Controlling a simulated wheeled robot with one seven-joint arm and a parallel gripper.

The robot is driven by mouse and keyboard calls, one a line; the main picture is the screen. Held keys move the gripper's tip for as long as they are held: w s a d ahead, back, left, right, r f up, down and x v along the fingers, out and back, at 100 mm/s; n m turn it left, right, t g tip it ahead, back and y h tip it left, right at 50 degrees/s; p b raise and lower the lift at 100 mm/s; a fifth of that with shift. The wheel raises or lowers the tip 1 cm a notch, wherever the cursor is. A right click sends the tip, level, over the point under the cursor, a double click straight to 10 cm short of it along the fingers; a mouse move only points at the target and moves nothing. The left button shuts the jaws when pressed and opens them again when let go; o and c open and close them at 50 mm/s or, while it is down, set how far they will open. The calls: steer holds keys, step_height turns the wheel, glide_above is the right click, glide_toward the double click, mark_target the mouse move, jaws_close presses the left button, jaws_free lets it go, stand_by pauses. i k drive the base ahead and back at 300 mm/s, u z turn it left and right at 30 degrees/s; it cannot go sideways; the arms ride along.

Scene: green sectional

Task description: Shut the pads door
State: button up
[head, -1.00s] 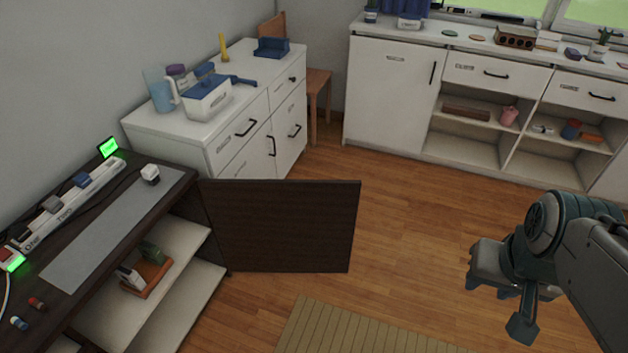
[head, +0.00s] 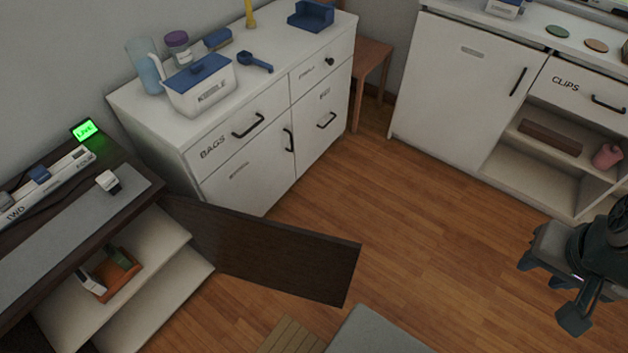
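A dark brown door (head: 270,252) stands wide open on the dark cabinet (head: 130,190) at the left. It is hinged at the cabinet's far end and sticks out to the right over the floor. I cannot read a label on it, so I cannot tell from lettering that it is the pads door. The open cabinet shows pale shelves (head: 165,290) inside. My gripper (head: 562,290) is at the right edge, well to the right of the door and apart from it. Its fingers look spread and nothing shows between them.
An orange tray (head: 112,275) with small items sits on the upper shelf. A white drawer cabinet (head: 240,145) stands behind the door, and another white cabinet (head: 465,95) at the back right. Wooden floor (head: 420,220) is clear between door and gripper.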

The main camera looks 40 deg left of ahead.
mark_target(319, 268)
steer(key=i, duration=2.65)
steer(key=u, duration=5.1)
steer(key=i, duration=0.15)
steer(key=z, duration=0.3)
